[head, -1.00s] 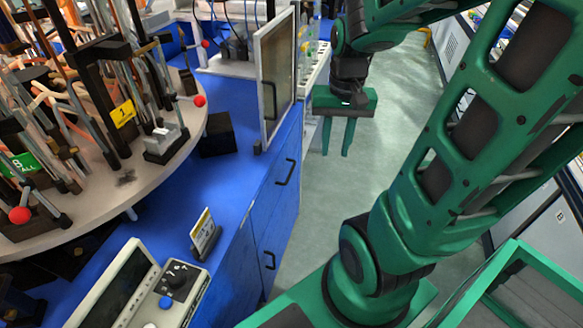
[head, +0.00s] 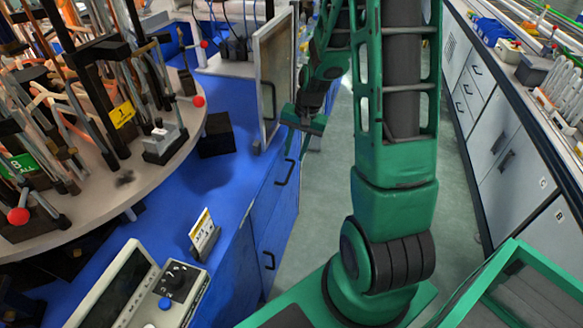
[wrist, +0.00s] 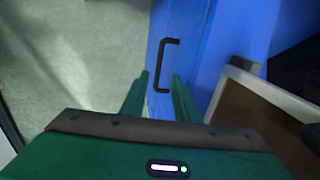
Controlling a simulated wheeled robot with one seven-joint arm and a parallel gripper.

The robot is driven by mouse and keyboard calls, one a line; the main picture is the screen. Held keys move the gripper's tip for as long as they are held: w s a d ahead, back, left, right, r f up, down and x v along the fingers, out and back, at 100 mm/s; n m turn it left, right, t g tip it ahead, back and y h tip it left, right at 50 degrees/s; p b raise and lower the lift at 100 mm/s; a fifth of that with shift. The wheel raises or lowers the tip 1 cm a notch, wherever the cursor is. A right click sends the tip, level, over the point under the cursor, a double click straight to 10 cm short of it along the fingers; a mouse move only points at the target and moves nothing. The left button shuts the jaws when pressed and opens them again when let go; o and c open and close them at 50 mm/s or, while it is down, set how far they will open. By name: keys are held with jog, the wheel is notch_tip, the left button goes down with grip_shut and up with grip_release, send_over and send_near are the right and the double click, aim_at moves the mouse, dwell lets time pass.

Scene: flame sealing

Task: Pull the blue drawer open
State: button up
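The blue drawer front (head: 268,197) is on the side of the blue bench in the head view, with a black bar handle (head: 285,172). I see no gap at its edges. In the wrist view the blue front (wrist: 188,50) carries a black handle (wrist: 166,62). My gripper (wrist: 160,76) is open and empty, its two green fingers on either side of the handle's lower part in that picture. I cannot tell how far the fingertips are from the handle. In the head view my gripper (head: 305,122) is beside the bench edge, and its fingers are hard to make out.
A framed panel (head: 273,80) stands on the bench edge close to my gripper. The grey floor aisle (head: 328,215) is clear. White cabinets (head: 505,150) line the right side.

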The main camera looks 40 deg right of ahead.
aim_at(289, 173)
jog(key=f, duration=0.5)
jog(key=w+a+f, duration=0.1)
jog(key=f, duration=0.2)
jog(key=shift+w+f, duration=0.1)
jog(key=shift+f, duration=0.1)
